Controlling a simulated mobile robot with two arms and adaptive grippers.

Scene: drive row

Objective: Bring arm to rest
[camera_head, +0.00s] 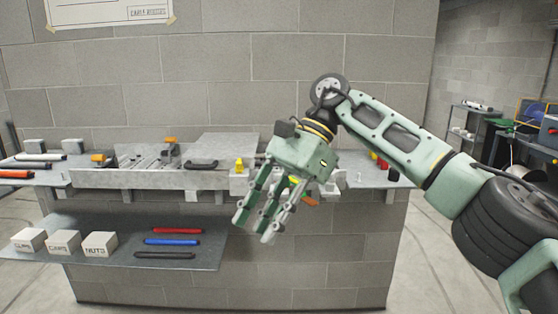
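My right arm comes in from the right edge, bends at a high elbow and reaches toward the middle of the view. My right gripper (255,228) hangs at its end, pointing down and slightly left, in front of the wall bench. Its fingers look spread apart, with nothing seen between them. It appears clear of the bench and shelf, and it hides part of the bench's right end. My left arm and gripper are not in view.
A grey bench (130,180) along the block wall (215,80) holds a long fixture, a yellow part (239,165) and small blocks. A lower shelf (190,255) carries white labelled boxes (62,242) and red, blue (172,241) and black bars. Open floor (425,270) lies right of the bench.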

